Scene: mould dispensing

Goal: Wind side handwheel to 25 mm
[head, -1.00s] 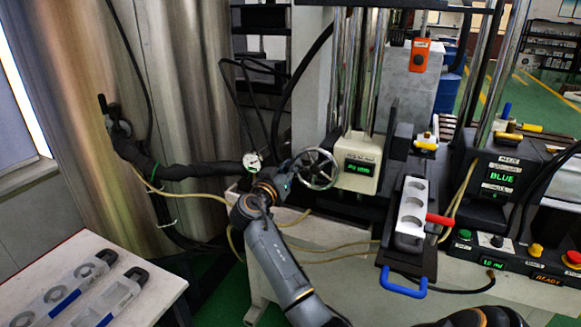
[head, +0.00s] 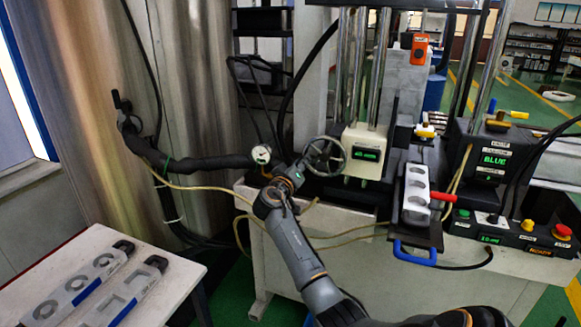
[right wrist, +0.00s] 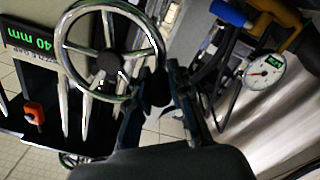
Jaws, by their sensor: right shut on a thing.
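The side handwheel (head: 324,155) is a spoked metal wheel on the left of the press, beside a cream box whose green display (head: 367,155) is too small to read surely in the head view. In the right wrist view the handwheel (right wrist: 108,50) fills the upper left, and the display (right wrist: 30,40) appears to read 40 mm. My right gripper (head: 298,172) is at the wheel's lower left rim. In the wrist view its fingers (right wrist: 160,85) are closed around the dark handle at the rim, which they partly hide. My left gripper is not in view.
A round gauge (head: 261,154) and hoses lie just left of the wheel. A white mould with round cavities (head: 416,190) sits on the press's right side, near a control panel (head: 510,235).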

